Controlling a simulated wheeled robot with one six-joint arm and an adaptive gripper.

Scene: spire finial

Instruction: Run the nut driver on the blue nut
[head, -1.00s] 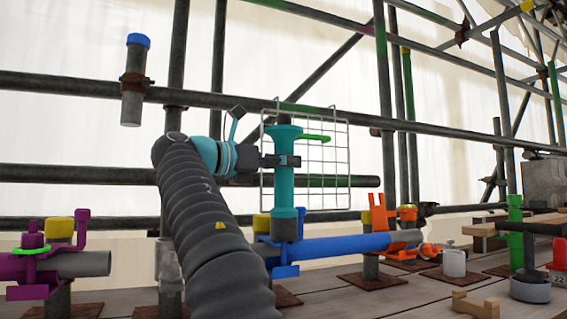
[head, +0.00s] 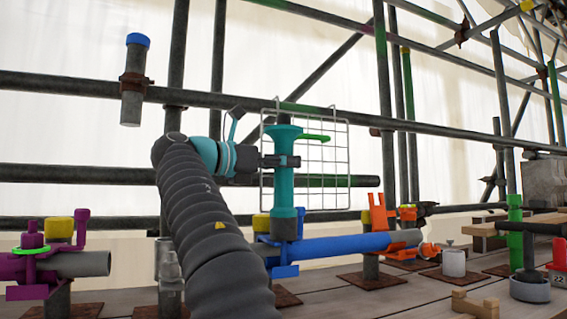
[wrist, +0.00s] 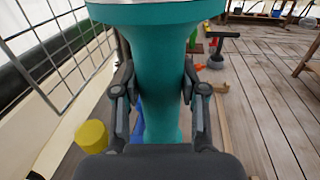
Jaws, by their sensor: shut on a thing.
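The teal nut driver (head: 282,185) stands upright in the head view, its grey lower end (head: 286,226) down at the blue clamp (head: 283,252) on the blue pipe (head: 335,245). My gripper (head: 281,161) is shut on the driver's middle, below its wide top. In the wrist view my gripper's two fingers (wrist: 156,90) sit on either side of the teal shaft (wrist: 157,65). The blue nut is hidden; the driver's lower end covers that spot, so I cannot tell how it is seated.
A wire grid panel (head: 335,165) stands close behind the driver. A purple clamp (head: 32,262) with a green ring is at left. An orange clamp (head: 379,213) is at right. Yellow caps (wrist: 91,136) and rusty plates (head: 369,280) surround the pipe; planks run in front.

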